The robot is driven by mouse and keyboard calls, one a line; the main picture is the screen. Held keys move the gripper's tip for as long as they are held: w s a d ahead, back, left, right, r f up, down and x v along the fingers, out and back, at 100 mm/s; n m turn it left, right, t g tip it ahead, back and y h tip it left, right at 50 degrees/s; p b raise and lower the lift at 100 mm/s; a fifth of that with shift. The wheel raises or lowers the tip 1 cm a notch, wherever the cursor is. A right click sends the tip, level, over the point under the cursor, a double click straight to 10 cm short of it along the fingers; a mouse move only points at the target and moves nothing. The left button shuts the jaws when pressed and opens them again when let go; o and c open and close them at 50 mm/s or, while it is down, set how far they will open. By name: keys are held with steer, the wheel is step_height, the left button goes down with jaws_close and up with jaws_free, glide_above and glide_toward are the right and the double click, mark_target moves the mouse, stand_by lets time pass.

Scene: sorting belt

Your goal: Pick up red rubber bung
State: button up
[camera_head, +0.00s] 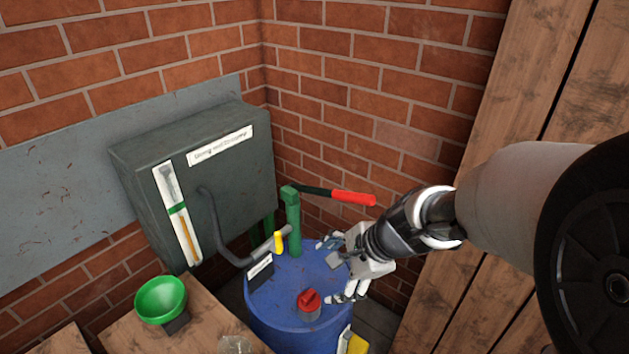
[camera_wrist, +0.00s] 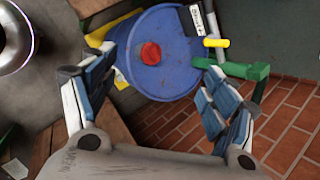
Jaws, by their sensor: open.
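The red rubber bung (camera_head: 309,299) sits on the top of the blue drum (camera_head: 262,309), toward its front. It also shows in the wrist view (camera_wrist: 151,54), between the lines of my fingers and beyond their tips. My gripper (camera_head: 338,270) is above the right side of the drum, its fingers spread and empty. In the wrist view my open gripper (camera_wrist: 158,85) faces the drum top, with the bung apart from both fingers. The gap in height between the fingers and the bung is hard to tell.
A green pump (camera_head: 294,225) with a red-handled lever (camera_head: 353,197) rises from the drum behind the bung. A yellow-tipped spout (camera_head: 278,242) and a dark labelled block (camera_head: 260,276) are left of it. A green bowl (camera_head: 160,299) sits on a wooden surface at left. Brick walls stand behind.

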steer(key=w+f+m+p, duration=0.1)
steer(key=w+f+m, duration=0.4)
steer(key=f+m, duration=0.1)
steer(key=m+p, duration=0.1)
steer(key=m, duration=0.4)
glide_toward(309, 294)
steer(key=b+x, duration=0.4)
steer(key=shift+a+f, duration=0.1)
steer(key=shift+f, duration=0.1)
steer(key=shift+b+x, duration=1.1)
steer(key=shift+x, duration=1.9)
steer(key=c, duration=1.5)
